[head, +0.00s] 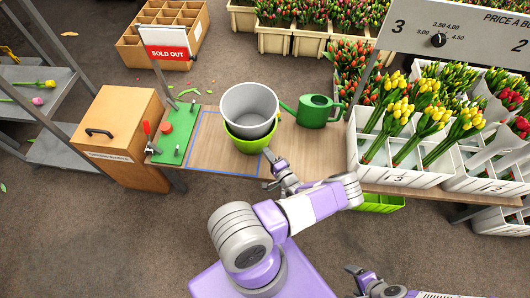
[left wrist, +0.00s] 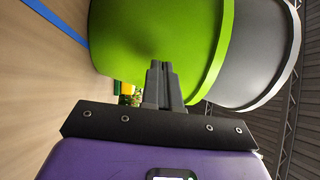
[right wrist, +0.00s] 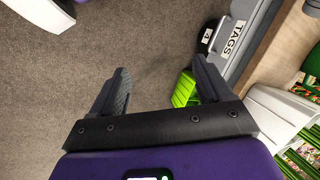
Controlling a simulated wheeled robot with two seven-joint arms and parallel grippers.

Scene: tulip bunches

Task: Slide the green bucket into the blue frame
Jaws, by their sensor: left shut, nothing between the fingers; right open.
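The green bucket (head: 250,144) stands upright on the wooden bench, with a grey bucket (head: 250,103) nested inside it. The blue frame (head: 195,171) is an outline of blue lines on the bench. The bucket appears to sit over the frame's right side. My left gripper (head: 274,165) is shut and empty, just in front and to the right of the bucket. In the left wrist view the shut fingers (left wrist: 163,82) are up against or very near the green bucket's wall (left wrist: 160,38); contact is unclear. My right gripper (right wrist: 158,90) is open and empty, over the floor.
A green watering can (head: 314,111) stands right of the bucket. A green board (head: 176,135) with a red-handled clamp lies left of the frame. A white crate of tulips (head: 375,172) stands at the right. The frame's inside left of the bucket is bare wood.

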